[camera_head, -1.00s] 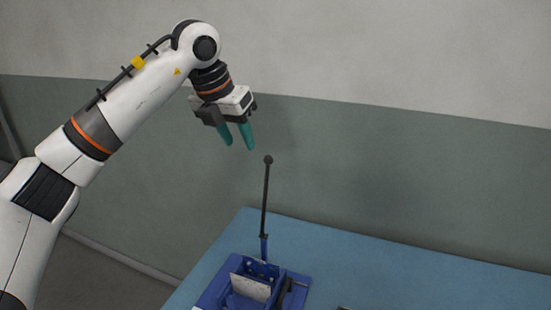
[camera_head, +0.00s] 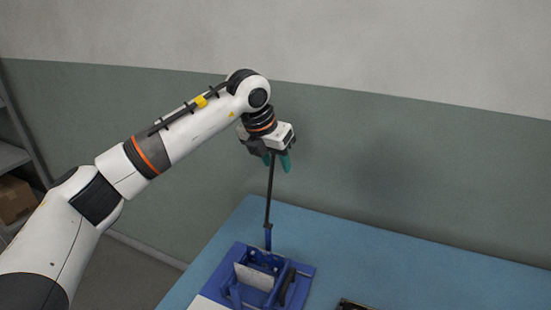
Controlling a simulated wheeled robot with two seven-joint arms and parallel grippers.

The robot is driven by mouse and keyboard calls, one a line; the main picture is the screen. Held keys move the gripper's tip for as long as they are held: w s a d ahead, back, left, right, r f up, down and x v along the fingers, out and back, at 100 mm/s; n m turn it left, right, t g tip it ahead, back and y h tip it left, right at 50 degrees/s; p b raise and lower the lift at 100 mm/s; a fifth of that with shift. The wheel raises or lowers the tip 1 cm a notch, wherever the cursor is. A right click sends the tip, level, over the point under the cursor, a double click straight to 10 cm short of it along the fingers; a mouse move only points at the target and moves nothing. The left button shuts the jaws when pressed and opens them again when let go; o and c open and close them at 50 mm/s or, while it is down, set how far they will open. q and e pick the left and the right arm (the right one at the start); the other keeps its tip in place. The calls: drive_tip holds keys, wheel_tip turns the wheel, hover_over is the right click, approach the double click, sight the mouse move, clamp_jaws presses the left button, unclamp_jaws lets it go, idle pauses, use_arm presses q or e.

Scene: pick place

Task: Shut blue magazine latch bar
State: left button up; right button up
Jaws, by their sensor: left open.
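The blue magazine (camera_head: 235,262) stands on the table at the bottom centre, with a pale plate (camera_head: 254,276) in it. Its latch bar (camera_head: 268,203) is a thin dark rod on a blue foot, standing nearly upright at the back of the magazine. My left gripper (camera_head: 277,165) is at the top of the bar, with its teal fingers pointing down. The fingers are open, and the bar's knob is hidden at or behind them. I cannot tell whether they touch it. My right gripper is not in view.
The blue table (camera_head: 420,265) is mostly clear to the right. A dark object (camera_head: 352,304) shows at the bottom edge. A wall stands behind the table. A shelf with a brown box (camera_head: 14,199) is at the far left.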

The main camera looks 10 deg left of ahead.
use_arm(q)
drive_tip(key=shift+w+f, duration=0.1)
drive_tip(key=shift+f, duration=0.05)
drive_tip(key=shift+c, duration=0.4)
clamp_jaws()
